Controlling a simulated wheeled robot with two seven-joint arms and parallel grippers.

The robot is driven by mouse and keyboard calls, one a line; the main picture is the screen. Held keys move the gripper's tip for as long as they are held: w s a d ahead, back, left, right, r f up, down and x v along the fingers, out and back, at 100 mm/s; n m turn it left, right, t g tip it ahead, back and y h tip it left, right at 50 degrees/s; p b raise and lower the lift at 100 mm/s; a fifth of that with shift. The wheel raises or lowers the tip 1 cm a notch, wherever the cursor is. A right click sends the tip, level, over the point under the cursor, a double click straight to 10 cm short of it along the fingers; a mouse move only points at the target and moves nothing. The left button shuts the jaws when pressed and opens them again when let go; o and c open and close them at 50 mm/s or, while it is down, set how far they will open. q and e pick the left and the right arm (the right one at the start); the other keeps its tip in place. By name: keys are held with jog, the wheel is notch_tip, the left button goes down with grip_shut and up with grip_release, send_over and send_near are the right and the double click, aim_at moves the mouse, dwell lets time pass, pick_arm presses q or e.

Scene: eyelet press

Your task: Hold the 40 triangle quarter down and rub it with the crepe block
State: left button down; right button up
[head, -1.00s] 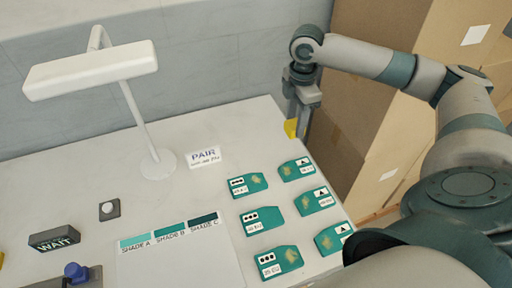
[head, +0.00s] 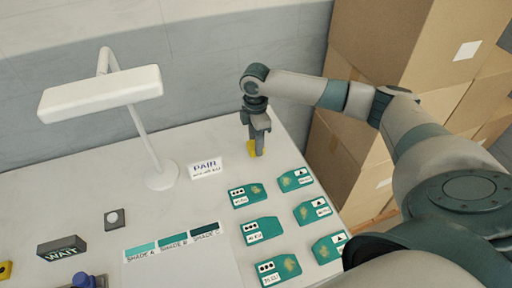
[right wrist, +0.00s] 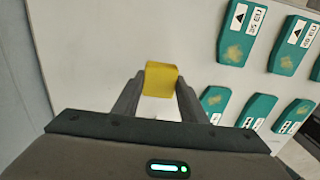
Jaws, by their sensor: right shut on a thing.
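My right gripper (head: 255,150) is shut on the yellow crepe block (head: 251,149), upright near the table's back right edge. In the right wrist view the block (right wrist: 161,79) sits between the fingertips, over bare table. Three teal quarters with triangle labels stand in the right column: back (head: 295,180), middle (head: 312,211) and front (head: 328,248). Each has a tan patch. My left gripper is not in view.
Teal quarters with dot labels (head: 262,231) form a column left of the triangle ones. A PAIR sign (head: 205,168), white lamp (head: 162,176), shade card (head: 180,268), WAIT box (head: 62,249) and blue knob (head: 83,282) stand further left. Cardboard boxes (head: 400,50) rise beyond the right edge.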

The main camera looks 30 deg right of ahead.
jog(key=shift+f, duration=0.15)
notch_tip(320, 180, down, 2)
jog(key=p, duration=0.2)
jog(key=shift+f+p, duration=0.25)
jog(key=shift+p, duration=0.15)
jog(key=shift+f, duration=0.45)
jog(key=shift+f, duration=0.2)
jog(key=o, duration=1)
